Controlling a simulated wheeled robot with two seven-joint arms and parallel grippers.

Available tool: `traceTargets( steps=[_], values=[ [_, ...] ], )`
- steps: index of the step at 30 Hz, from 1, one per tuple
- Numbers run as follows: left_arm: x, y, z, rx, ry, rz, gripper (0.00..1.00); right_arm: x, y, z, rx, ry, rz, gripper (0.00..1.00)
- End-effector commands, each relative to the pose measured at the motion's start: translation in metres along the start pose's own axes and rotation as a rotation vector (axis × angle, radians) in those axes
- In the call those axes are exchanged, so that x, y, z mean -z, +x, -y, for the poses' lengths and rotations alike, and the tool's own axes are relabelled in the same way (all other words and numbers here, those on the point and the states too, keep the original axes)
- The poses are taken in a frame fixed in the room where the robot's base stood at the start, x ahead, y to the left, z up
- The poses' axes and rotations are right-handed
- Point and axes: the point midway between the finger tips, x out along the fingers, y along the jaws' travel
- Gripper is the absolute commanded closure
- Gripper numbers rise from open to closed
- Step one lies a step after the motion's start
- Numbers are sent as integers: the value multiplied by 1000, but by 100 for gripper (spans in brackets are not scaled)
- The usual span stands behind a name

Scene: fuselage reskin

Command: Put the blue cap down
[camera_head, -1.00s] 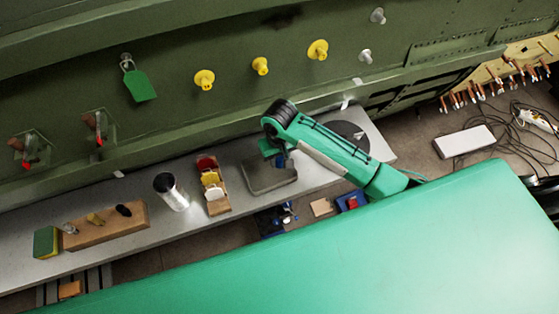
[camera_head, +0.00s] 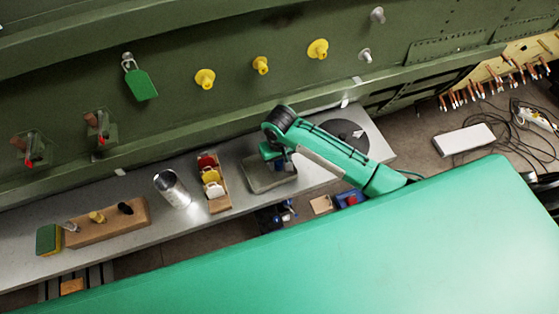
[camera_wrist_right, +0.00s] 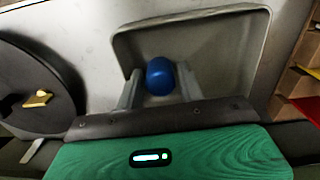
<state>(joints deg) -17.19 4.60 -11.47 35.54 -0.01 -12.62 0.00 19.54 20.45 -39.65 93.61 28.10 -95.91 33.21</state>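The blue cap (camera_wrist_right: 159,75) shows in the right wrist view between the two fingers of my right gripper (camera_wrist_right: 160,80), which close against its sides. Behind it is the inside of a shallow grey tray (camera_wrist_right: 235,35). In the head view, my right gripper (camera_head: 284,162) is over the grey tray (camera_head: 262,186) on the bench, and a bit of the blue cap (camera_head: 280,166) shows under it. I cannot tell whether the cap touches the tray floor. My left gripper is not in view.
On the bench (camera_head: 145,247), a wooden bin of coloured parts (camera_head: 218,204) and a metal cylinder (camera_head: 172,190) stand left of the tray. A dark round disc (camera_head: 345,134) lies to its right. The green fuselage wall (camera_head: 220,118) with yellow plugs rises behind.

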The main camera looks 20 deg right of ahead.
Motion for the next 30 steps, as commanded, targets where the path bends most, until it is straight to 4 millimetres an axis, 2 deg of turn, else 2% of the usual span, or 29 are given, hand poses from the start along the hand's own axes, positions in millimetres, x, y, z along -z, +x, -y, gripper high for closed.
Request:
traceTargets(
  steps=[5, 12, 15, 17, 22, 30],
  values=[
    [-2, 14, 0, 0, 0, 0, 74, 1, -23, 0, 2, -1, -7, 62],
    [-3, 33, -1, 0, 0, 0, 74, 1, -76, 0, 2, -1, -7, 62],
    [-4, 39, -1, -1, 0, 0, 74, 1, -94, 0, 1, -1, -5, 62],
    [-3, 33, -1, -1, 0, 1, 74, 1, -106, -1, -1, -1, -6, 62],
    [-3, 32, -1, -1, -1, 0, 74, 0, -117, -1, -1, 0, -2, 62],
    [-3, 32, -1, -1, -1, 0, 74, 0, -118, 0, 0, 0, -1, 62]
  ],
)
